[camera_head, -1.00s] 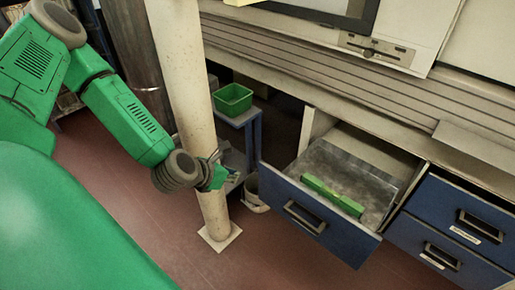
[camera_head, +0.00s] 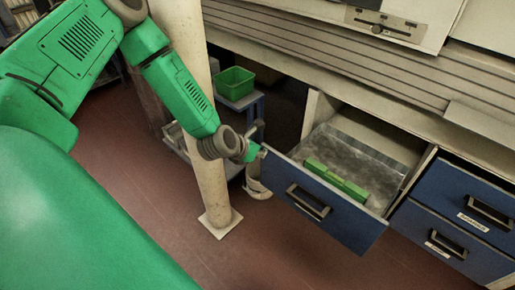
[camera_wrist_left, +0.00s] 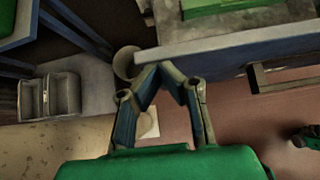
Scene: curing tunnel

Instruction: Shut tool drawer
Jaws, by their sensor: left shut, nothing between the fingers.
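The tool drawer (camera_head: 350,222) has a dark blue front with a metal handle (camera_head: 308,202) and stands pulled out of the cabinet. A green bar-shaped thing (camera_head: 336,181) lies inside on its grey floor. My left gripper (camera_head: 260,150) is shut and empty at the left top corner of the drawer front. In the left wrist view the fingertips (camera_wrist_left: 161,68) meet in a point close to the edge of the drawer front (camera_wrist_left: 235,48); I cannot tell if they touch it. My right gripper is not in view.
A pale column (camera_head: 207,165) stands beside my left forearm. Behind it are a green bin (camera_head: 235,83) on a small blue stand and a pale bucket (camera_head: 257,188). Shut blue drawers (camera_head: 458,215) are at the right. The red floor before the drawer is clear.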

